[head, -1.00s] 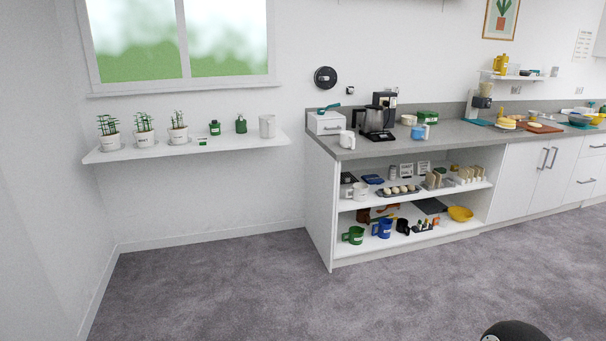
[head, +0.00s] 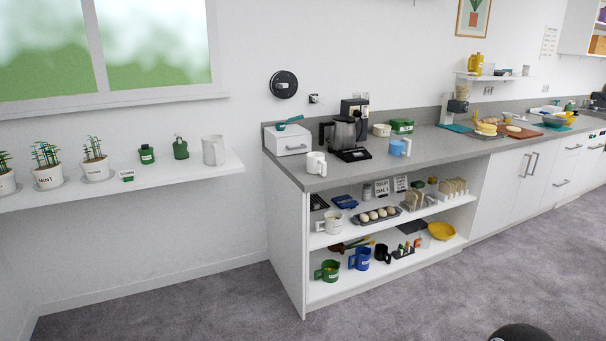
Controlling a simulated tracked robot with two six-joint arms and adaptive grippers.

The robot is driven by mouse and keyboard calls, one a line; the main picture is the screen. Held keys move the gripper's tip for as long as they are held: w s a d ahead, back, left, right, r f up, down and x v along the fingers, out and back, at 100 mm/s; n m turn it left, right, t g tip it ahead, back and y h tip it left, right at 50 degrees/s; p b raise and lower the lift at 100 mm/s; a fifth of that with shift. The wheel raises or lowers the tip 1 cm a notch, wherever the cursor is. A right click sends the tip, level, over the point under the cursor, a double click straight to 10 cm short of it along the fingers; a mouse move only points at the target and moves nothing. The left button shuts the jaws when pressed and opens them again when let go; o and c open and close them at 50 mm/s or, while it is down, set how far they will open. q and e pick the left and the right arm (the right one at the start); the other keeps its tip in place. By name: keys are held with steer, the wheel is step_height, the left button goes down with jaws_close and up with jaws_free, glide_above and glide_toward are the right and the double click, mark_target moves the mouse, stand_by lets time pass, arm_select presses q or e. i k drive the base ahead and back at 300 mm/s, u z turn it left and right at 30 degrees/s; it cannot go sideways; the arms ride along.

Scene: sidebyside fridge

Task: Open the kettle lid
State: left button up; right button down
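A dark jug-shaped appliance (head: 344,133) with a black handle at its left stands on a black base on the grey counter, toward the counter's left end. It looks like the kettle or a coffee maker with a jug; I cannot tell for sure. Its top is small in the picture, and I cannot tell how its lid stands. Neither of my grippers shows in the head view.
A white mug (head: 316,163), white box (head: 292,142) and blue cup (head: 397,148) stand around it on the counter (head: 430,149). Open shelves below hold mugs and eggs. A wall shelf (head: 215,180) with potted plants is left. The carpet (head: 190,310) in front is clear.

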mark_target(345, 119)
steer(key=z, duration=0.25)
steer(key=i, duration=2.35)
steer(key=z, duration=0.3)
